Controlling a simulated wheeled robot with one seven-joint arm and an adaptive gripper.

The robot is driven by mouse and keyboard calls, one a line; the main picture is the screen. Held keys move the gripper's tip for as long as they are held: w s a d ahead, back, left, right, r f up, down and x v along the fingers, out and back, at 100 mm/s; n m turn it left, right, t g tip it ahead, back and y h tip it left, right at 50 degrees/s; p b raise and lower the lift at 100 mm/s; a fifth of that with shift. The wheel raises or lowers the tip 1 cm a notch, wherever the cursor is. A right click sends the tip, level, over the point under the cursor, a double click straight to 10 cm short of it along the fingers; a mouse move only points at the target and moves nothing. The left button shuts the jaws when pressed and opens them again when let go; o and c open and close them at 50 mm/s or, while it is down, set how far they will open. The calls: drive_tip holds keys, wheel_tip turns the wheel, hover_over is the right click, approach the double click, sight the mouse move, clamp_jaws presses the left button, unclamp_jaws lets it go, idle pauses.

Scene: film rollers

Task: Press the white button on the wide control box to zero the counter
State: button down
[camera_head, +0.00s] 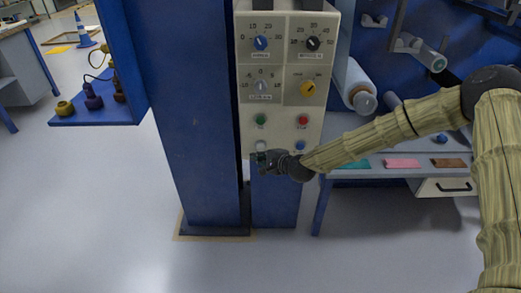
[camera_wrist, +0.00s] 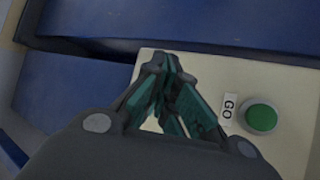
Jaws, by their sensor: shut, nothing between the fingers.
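The wide control box (camera_head: 283,90) is a cream panel on a blue column, with gauges, knobs and coloured buttons. Its white button (camera_head: 262,147) shows at the lower left of the panel, partly covered by my gripper (camera_head: 260,158). My gripper is shut and empty, its fingertips at the panel's lower left edge, at or just below the white button. I cannot tell whether they touch. In the wrist view the teal fingers of my gripper (camera_wrist: 172,80) lie over the cream panel (camera_wrist: 285,75), and the white button is not visible.
A green button (camera_wrist: 261,117) labelled GO sits close beside the fingers. A red button (camera_head: 303,120) and a blue button (camera_head: 300,145) are to the right. A table (camera_head: 340,174) with coloured strips stands right, below film rollers (camera_head: 361,99).

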sight(259, 150)
drive_tip(key=shift+w, duration=0.85)
drive_tip(key=shift+w+b, duration=0.75)
drive_tip(key=shift+w, duration=0.1)
idle(1.8)
drive_tip(key=shift+s, duration=0.1)
idle(0.3)
drive_tip(key=shift+s, duration=0.75)
drive_tip(key=s+p, duration=0.1)
drive_tip(key=s, duration=0.4)
idle(0.3)
idle(0.6)
